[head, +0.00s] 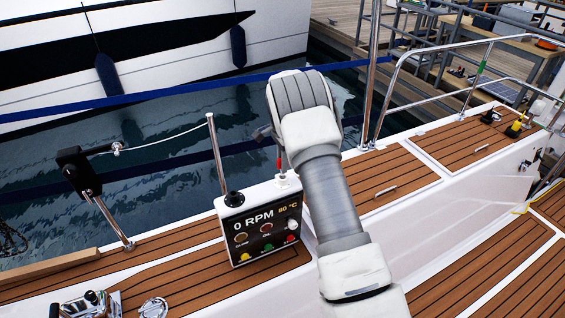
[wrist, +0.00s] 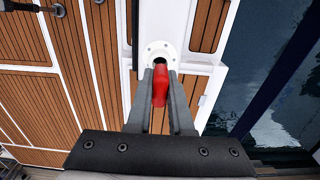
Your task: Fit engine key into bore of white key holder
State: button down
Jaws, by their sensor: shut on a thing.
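The engine key, with a red head (wrist: 160,86), is between the two grey fingers of my gripper (wrist: 160,78) in the wrist view. My gripper is shut on it. In the head view the key (head: 279,161) is a thin red shape hanging below my gripper, just above the white key holder (head: 286,183). In the wrist view the holder is a round white flange (wrist: 160,49) with a dark bore (wrist: 159,62), right beyond the key's head. The key's lower end is hidden, so I cannot tell whether it has entered the bore.
The black engine panel (head: 262,236), reading 0 RPM and 80 °C, is below the holder. A steel rail (head: 376,80) rises to the right, and teak deck (head: 405,172) lies around. Water is beyond the edge.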

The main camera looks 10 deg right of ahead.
jog(key=shift+f+b, duration=0.85)
jog(key=shift+f, duration=0.55)
jog(key=c, duration=0.7)
grip_release()
jog(key=shift+c, duration=0.2)
jog(key=shift+r, duration=0.1)
notch_tip(320, 180, up, 17)
jog(key=shift+r, duration=0.2)
jog(key=s+a+r+n+t, duration=0.25)
jog(key=s+r+n, duration=0.45)
jog(key=s+r, duration=0.95)
jog(key=s+a+f+n+t, duration=0.1)
jog(key=s+n, duration=0.3)
jog(key=s, duration=0.7)
jog(key=s+f+n+t, duration=0.2)
jog(key=s+f+n, duration=0.2)
jog(key=s, duration=0.8)
jog(key=shift+a+n, duration=0.4)
